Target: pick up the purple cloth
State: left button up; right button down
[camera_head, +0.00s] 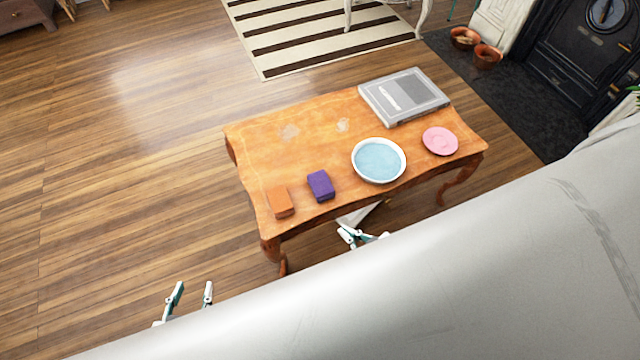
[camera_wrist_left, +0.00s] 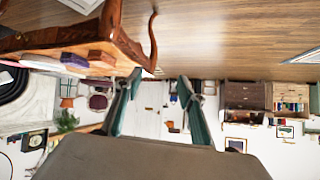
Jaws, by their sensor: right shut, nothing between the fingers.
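The purple cloth (camera_head: 320,186) is a small folded block lying near the front edge of the wooden table (camera_head: 262,150). It also shows in the left wrist view (camera_wrist_left: 75,62), which sees the table upside down. My left gripper (camera_head: 194,287) is open and empty, in front of the table and to its left, apart from the cloth. Its two fingers stand wide apart in the left wrist view (camera_wrist_left: 157,98). My right gripper (camera_head: 363,236) is shut and empty, just off the table's front edge, right of the cloth. My pale arm hides part of it.
An orange folded block (camera_head: 280,202) lies just left of the cloth. A white-rimmed bowl with a blue inside (camera_head: 379,160) is to its right, then a pink plate (camera_head: 440,141). A grey book (camera_head: 403,96) lies at the back right. The floor left of the table is clear.

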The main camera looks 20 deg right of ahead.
aim_at(319, 183)
jog(key=l+u, duration=0.15)
jog(key=l, duration=0.55)
jog(key=l+u, duration=0.15)
jog(key=l, duration=0.6)
jog(key=l+u, duration=0.1)
jog(key=l, duration=0.65)
jog(key=l+u, duration=0.15)
jog(key=l, duration=0.55)
jog(key=k+l+u, duration=0.15)
jog(key=l, duration=0.55)
